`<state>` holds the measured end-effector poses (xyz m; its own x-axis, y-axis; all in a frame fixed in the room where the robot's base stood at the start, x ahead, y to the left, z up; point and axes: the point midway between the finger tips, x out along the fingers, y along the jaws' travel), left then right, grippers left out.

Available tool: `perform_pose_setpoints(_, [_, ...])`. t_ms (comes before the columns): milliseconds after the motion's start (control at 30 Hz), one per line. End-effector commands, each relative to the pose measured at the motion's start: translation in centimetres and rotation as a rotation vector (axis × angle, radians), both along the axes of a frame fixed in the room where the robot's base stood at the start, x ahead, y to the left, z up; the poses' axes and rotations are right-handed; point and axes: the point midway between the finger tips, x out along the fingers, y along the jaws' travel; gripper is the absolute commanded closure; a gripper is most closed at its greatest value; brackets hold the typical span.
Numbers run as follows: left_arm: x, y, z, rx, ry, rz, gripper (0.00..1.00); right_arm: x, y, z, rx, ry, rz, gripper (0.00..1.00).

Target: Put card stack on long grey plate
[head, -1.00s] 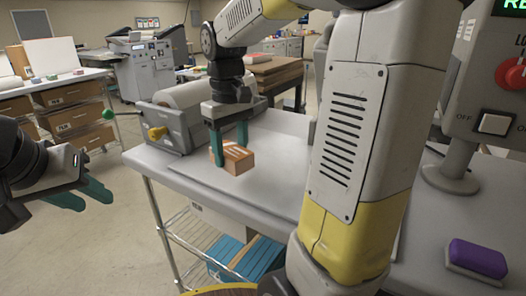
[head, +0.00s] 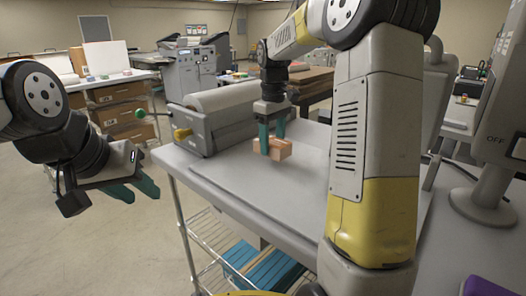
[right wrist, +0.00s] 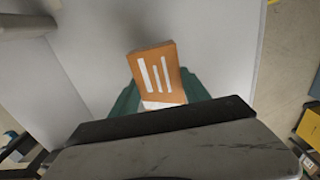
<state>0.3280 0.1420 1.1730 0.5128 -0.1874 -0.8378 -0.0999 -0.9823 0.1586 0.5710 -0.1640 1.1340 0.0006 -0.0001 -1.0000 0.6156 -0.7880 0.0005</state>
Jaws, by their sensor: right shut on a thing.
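The card stack (head: 284,151) is an orange block above the grey table on the right of the roller machine. In the right wrist view the card stack (right wrist: 157,75) shows white stripes on its orange top face. My right gripper (head: 272,143) is shut on it, one teal finger on each side. Grey flat surfaces with a straight edge lie below it; the long grey plate (head: 240,178) is hard to tell apart from the tabletop. Whether the stack touches the surface is unclear. My left gripper (head: 135,190) is open and empty, off the table's left side.
The roller machine (head: 222,125) stands at the table's back left. A control box on a stand (head: 490,165) is at the right, with a purple item (head: 492,287) at the bottom right corner. A blue bin (head: 258,268) sits on the lower shelf.

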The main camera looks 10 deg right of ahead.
Motion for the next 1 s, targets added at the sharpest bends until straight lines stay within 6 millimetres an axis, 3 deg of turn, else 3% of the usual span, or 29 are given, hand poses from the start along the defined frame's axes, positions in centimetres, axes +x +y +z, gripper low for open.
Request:
perform_pose_setpoints(200, [0.0, 0.0, 0.0, 0.000, 0.000, 0.000, 0.64, -0.1, 0.0, -3.0, 0.000, 0.003, -0.002, 0.94])
perform_pose_setpoints(567, [0.0, 0.0, 0.0, 0.000, 0.000, 0.000, 0.64, 0.0, 0.0, -3.4, 0.000, 0.001, -0.001, 0.94])
perform_pose_setpoints(600, [0.0, 0.0, 0.0, 0.000, 0.000, 0.000, 0.64, 0.0, 0.0, -3.4, 0.000, 0.001, -0.001, 0.40])
perform_pose_setpoints(667, [0.0, 0.0, 0.0, 0.000, 0.000, 0.000, 0.64, 0.0, 0.0, -3.4, 0.000, 0.001, -0.001, 0.28])
perform_pose_setpoints(700, [0.0, 0.0, 0.0, 0.000, 0.000, 0.000, 0.64, 0.0, 0.0, -3.4, 0.000, 0.001, -0.001, 0.24])
perform_pose_setpoints(1000, [0.0, 0.0, 0.0, 0.000, 0.000, 0.000, 0.64, 0.0, 0.0, -3.3, 0.000, 0.000, -0.001, 0.24])
